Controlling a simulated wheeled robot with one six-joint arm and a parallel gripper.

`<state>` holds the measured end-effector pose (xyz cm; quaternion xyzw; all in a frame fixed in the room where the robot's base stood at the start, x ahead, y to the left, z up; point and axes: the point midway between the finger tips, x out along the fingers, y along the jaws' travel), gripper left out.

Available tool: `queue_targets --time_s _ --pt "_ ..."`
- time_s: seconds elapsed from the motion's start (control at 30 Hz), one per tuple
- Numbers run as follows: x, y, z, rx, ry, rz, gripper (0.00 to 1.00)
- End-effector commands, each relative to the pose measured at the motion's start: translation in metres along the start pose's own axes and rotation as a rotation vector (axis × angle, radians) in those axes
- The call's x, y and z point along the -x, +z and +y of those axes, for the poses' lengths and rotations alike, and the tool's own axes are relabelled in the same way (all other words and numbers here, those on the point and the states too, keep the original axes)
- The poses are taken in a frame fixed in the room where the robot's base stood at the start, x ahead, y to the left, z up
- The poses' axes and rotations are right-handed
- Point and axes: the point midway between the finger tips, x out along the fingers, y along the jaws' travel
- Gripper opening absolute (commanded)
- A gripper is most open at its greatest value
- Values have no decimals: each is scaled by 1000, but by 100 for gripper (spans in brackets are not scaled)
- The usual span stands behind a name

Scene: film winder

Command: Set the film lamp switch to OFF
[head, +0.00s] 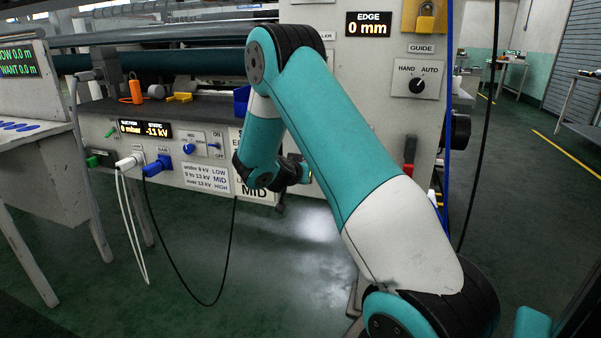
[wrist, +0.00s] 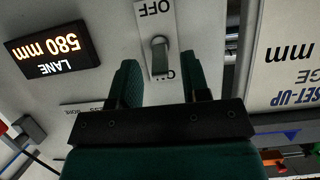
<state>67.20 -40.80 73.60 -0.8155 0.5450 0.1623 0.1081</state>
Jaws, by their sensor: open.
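In the wrist view a toggle switch (wrist: 159,56) sits on a pale plate, with OFF printed at the plate's top end in the picture. Its grey lever points down the picture, away from OFF, towards a label that is partly hidden. No name for this switch can be read, so I cannot confirm it is the film lamp switch. My gripper (wrist: 160,84) is open and empty, its green fingers on either side of the lever's lower end. Contact cannot be told. In the head view my arm hides this switch, and the fingers cannot be made out.
The head view shows another ON/OFF switch (head: 214,146), a blue knob (head: 189,148), plugged cables and a HAND/AUTO selector (head: 417,85).

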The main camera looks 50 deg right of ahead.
Motion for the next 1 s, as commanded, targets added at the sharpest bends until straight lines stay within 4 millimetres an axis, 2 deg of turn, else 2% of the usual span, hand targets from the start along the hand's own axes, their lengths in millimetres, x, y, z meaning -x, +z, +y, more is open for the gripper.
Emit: queue_targets --time_s 0.33,0.37,0.53,1.0 --pt "-5 0 0 -1 -1 0 43" --pt "-5 0 0 -1 0 0 40" --pt "-5 0 0 0 0 0 1" --pt "-7 10 0 1 0 56 0"
